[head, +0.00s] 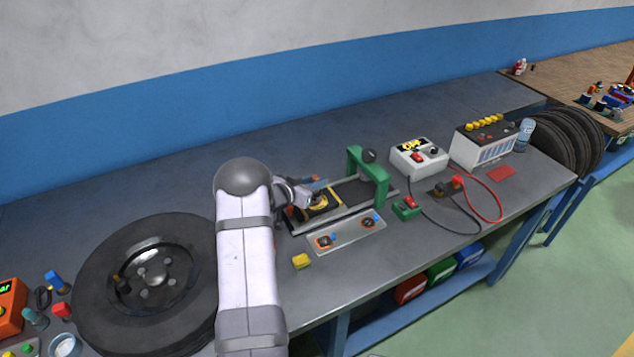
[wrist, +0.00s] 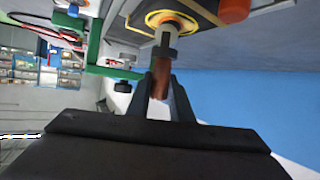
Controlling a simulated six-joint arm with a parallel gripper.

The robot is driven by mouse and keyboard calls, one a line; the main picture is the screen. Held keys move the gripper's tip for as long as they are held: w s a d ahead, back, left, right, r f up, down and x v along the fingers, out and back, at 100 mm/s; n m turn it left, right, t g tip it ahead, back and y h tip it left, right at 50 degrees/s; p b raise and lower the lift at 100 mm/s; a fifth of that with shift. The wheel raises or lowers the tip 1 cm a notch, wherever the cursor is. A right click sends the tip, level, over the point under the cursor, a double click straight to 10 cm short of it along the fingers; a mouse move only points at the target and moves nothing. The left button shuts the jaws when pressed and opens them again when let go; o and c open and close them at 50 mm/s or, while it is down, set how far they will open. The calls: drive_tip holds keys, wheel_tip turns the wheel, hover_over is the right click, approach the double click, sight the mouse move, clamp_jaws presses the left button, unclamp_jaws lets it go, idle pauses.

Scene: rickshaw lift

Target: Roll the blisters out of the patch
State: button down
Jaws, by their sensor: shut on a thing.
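My gripper (wrist: 160,100) is shut on the brown handle (wrist: 160,75) of a small roller tool. The tool's grey metal head (wrist: 165,40) reaches the patch (wrist: 182,17), a dark disc with a yellow ring; I cannot tell whether it presses on it. In the head view the patch (head: 318,206) lies on a dark strip in a tray-like frame with a green clamp arch (head: 382,178). My gripper (head: 303,196) is at the left end of that frame, partly hidden by my arm, and the roller is hard to make out there.
A metal tray (head: 345,234) with small tools lies in front of the frame. A large tyre (head: 150,285) lies at left. A control box (head: 418,158) and battery (head: 484,142) with cables stand at right. Bench behind is clear.

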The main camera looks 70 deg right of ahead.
drive_tip(key=shift+f, duration=0.1)
drive_tip(key=shift+r+p, duration=2.85)
drive_tip(key=shift+r, duration=0.75)
wheel_tip(320, 180, down, 3)
drive_tip(key=b, duration=0.2)
drive_tip(key=shift+r+b, duration=0.1)
drive_tip(key=shift+b, duration=0.3)
drive_tip(key=shift+r, duration=0.1)
